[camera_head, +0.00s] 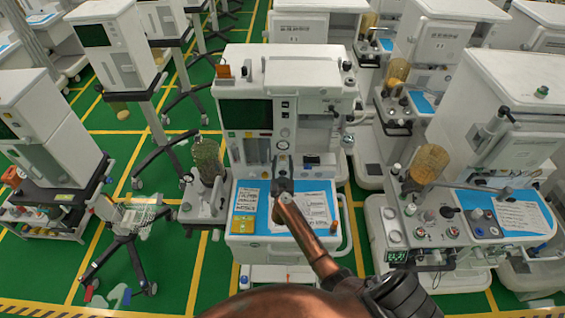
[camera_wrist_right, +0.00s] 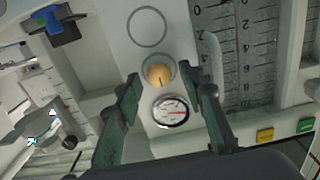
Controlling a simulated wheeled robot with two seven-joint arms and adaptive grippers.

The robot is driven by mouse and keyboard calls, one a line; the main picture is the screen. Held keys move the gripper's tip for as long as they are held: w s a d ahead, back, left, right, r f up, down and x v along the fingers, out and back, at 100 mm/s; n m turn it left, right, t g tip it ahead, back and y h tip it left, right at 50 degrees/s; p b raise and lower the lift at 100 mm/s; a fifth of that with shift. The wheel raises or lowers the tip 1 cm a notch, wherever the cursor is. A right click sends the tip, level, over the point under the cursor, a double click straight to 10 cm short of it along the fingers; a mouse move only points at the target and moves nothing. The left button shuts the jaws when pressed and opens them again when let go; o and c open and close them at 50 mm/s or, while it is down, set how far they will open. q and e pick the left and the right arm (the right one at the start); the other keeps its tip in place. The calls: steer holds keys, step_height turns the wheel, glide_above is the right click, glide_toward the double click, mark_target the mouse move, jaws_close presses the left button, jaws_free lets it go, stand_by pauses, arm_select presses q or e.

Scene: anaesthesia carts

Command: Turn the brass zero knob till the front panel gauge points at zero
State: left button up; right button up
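The brass zero knob (camera_wrist_right: 159,75) is a round knob with a dark mark on its lower part, set in a ring on a pale panel. The front panel gauge (camera_wrist_right: 171,111) sits just below it in the right wrist view, white-faced, with a red needle pointing toward the picture's right. My right gripper (camera_wrist_right: 161,79) is open, one green finger on each side of the knob, with gaps showing; I cannot tell how deep the tips reach. In the head view my right gripper (camera_head: 283,172) is at the cart's front panel and hides the knob. My left gripper is out of view.
The cart's blue work surface (camera_head: 316,186) with papers lies under my right arm. Printed scales (camera_wrist_right: 248,60) and yellow and green labels are right of the knob in the wrist view. Other carts (camera_head: 505,130) stand close on both sides. Green floor shows at left.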

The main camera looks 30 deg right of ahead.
jaws_close()
stand_by(0.4)
steer(key=m+p, duration=0.2)
steer(key=shift+r+m, duration=0.1)
steer(key=shift+m, duration=0.2)
steer(key=m+p, duration=0.1)
steer(key=m, duration=0.1)
steer(key=shift+m, duration=0.4)
steer(key=m, duration=0.4)
steer(key=shift+f+m+p, duration=0.2)
steer(key=shift+m+p, duration=0.1)
steer(key=shift+p, duration=0.1)
steer(key=m, duration=0.4)
steer(key=shift+s+d+m, duration=0.1)
steer(key=shift+m, duration=0.2)
